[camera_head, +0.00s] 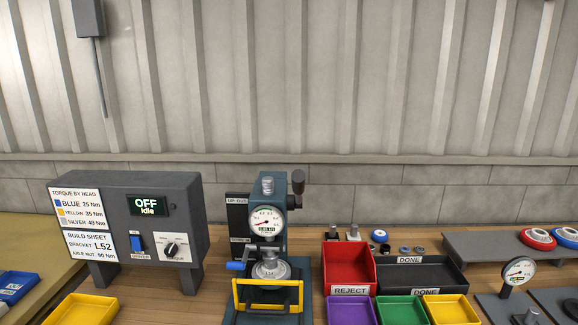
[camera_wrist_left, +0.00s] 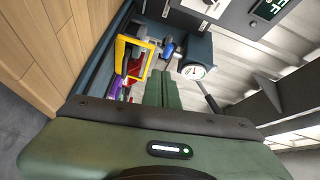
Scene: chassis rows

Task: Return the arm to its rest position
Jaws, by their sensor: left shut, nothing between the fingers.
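My left gripper (camera_wrist_left: 168,78) shows in the left wrist view as two green fingers pressed together, with nothing between them. It is not in the head view. The fingers point toward the bench press (camera_head: 268,215) with its round dial and yellow guard frame (camera_head: 268,283). In the left wrist view the yellow guard frame (camera_wrist_left: 121,54) is left of the fingers and the dial (camera_wrist_left: 193,72) is to the right. I cannot tell the distance to them. My right gripper is in neither view.
A grey control box (camera_head: 130,222) reading "OFF Idle" stands left of the press. Right of it are a red REJECT bin (camera_head: 348,265), a black DONE tray (camera_head: 437,275), and purple, green and yellow bins. A yellow tray (camera_head: 82,309) lies front left. A corrugated wall (camera_head: 300,80) is behind.

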